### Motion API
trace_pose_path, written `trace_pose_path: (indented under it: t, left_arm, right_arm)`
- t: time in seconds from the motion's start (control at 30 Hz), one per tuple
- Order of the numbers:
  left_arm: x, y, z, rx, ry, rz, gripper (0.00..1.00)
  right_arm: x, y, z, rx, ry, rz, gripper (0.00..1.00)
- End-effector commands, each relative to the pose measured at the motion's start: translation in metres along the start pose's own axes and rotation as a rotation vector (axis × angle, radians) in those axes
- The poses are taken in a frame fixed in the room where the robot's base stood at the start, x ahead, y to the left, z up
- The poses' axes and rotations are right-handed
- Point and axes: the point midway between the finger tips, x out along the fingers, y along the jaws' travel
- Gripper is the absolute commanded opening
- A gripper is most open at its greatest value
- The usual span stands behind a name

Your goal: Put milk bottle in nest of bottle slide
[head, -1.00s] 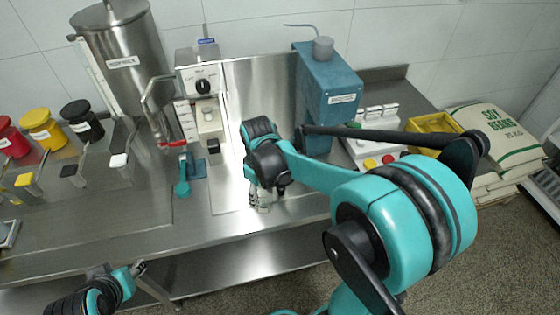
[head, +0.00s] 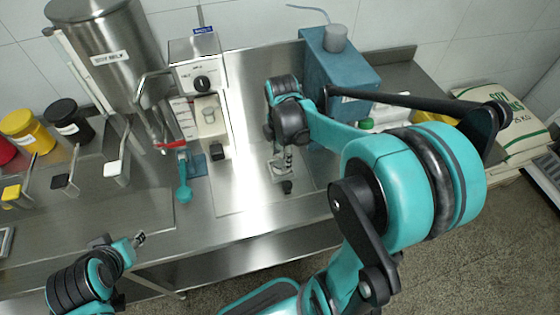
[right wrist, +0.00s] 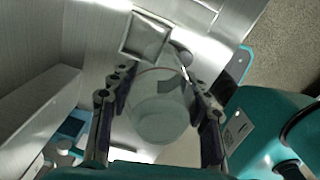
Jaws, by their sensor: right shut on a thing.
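My right gripper (head: 283,162) points down over the bright steel counter, right of the filling machine. In the right wrist view, my right gripper (right wrist: 160,110) is shut on a clear, pale glass bottle (right wrist: 158,112), seen from above between the fingers. The bottle is hard to make out in the head view. A small square metal piece (right wrist: 145,38) and a dark knob lie just beyond the bottle; a black knob (head: 287,187) also shows below the gripper in the head view. I cannot tell whether these belong to the bottle slide. My left gripper (head: 139,239) hangs empty at the front edge; its opening is unclear.
The filling machine (head: 195,65) and steel soy milk tank (head: 105,50) stand at the left. A blue machine (head: 335,70) stands behind my right arm. Coloured jars stand far left; the front counter is mostly bare.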

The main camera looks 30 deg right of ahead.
Motion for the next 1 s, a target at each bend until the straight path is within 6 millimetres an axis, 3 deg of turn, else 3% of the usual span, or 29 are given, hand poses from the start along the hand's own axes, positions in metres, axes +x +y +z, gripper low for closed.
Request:
trace_pose_path:
  t: [0.1,0.23,0.37,0.6,0.97,1.0]
  left_arm:
    - [0.007,0.000,0.005,0.000,0.000,0.000,0.40]
    - [0.009,0.000,0.006,0.000,0.000,0.000,0.40]
    - [0.011,0.000,0.008,0.000,0.000,0.000,0.40]
    - [0.022,0.000,0.016,0.000,0.000,0.000,0.40]
    - [0.024,0.000,0.017,0.000,0.000,0.000,0.40]
    - [0.024,0.000,0.017,0.000,0.000,0.000,0.40]
  right_arm:
    - [0.015,0.020,0.009,0.001,0.000,0.000,0.29]
    - [0.021,0.030,0.013,0.000,0.000,0.000,0.29]
    - [0.028,0.032,0.013,0.000,0.000,0.000,0.29]
    - [0.062,0.032,0.013,0.000,0.000,0.000,0.29]
    - [0.065,0.032,0.013,0.000,0.000,0.000,0.29]
    - [0.065,0.032,0.013,0.000,0.000,0.000,0.51]
